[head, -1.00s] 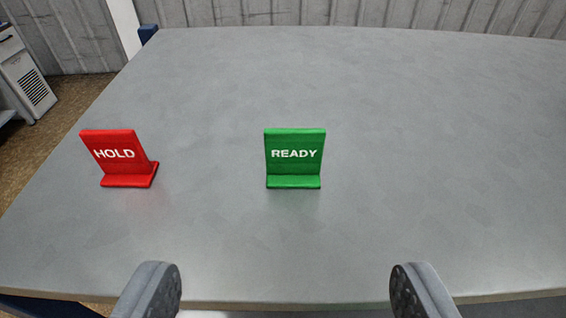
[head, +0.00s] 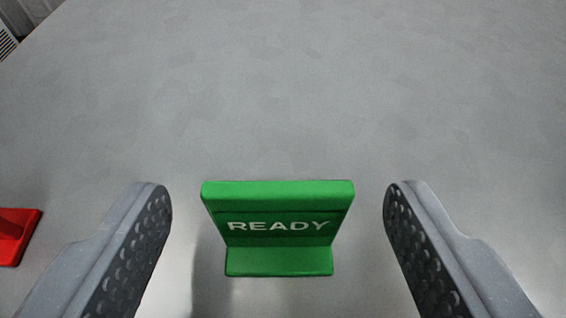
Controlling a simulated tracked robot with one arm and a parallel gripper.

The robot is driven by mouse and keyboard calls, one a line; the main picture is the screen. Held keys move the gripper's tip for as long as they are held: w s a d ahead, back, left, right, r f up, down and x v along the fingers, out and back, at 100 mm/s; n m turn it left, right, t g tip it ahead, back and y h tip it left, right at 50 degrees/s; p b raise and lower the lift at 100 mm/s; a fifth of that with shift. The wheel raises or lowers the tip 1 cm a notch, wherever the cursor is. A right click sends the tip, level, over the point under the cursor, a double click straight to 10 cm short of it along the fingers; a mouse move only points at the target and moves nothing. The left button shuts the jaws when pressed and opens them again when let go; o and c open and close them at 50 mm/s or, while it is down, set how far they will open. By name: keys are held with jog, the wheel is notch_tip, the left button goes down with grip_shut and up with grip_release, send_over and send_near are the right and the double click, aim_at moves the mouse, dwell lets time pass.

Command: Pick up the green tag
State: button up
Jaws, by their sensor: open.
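The green tag (head: 278,225) stands upright on the grey table, with white READY lettering on its face and a flat foot at its near side. My gripper (head: 278,198) is open, with one finger to the left of the tag and one to the right. There is a clear gap between each finger and the tag, and neither touches it.
A red tag (head: 14,235) stands at the left edge, partly cut off, left of my left finger. The grey table (head: 300,90) is bare beyond the green tag and to its right.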

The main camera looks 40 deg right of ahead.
jog(key=c, duration=1)
jog(key=shift+c, duration=0.2)
jog(key=shift+r, duration=0.1)
